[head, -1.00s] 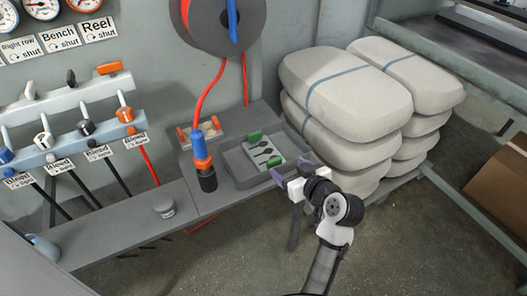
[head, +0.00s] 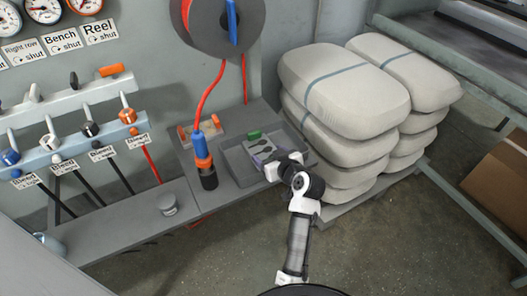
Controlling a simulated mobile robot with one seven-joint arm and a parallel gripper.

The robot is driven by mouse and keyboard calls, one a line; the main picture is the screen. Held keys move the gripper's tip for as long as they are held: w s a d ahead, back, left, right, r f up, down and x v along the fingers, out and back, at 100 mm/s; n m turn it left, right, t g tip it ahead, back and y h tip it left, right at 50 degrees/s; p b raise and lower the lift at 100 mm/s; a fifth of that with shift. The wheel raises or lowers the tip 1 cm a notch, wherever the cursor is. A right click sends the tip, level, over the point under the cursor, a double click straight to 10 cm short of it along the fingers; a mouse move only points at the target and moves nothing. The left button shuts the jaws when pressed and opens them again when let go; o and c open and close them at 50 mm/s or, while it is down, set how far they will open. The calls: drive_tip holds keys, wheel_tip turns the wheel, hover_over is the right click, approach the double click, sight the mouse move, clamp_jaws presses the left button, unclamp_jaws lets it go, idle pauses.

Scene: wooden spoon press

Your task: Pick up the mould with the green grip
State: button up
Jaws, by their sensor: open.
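The mould with the green grip (head: 261,144) is a pale block with dark spoon shapes, lying in a grey tray (head: 232,168) on the bench. Its far green grip (head: 253,135) shows clearly; its near end is hidden behind my gripper. My gripper (head: 262,159) is open, with purplish fingers over the near part of the mould. I cannot tell whether the fingers touch it or straddle the near grip.
A similar piece with orange grips (head: 200,132) lies left of the tray. A blue and orange hose fitting (head: 204,163) stands close by the tray's left side. Stacked pale sacks (head: 345,95) rise just to the right. A small grey knob (head: 167,204) sits on the lower bench.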

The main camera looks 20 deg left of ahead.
drive_tip(key=c, duration=1.5)
drive_tip(key=shift+r, duration=0.1)
clamp_jaws()
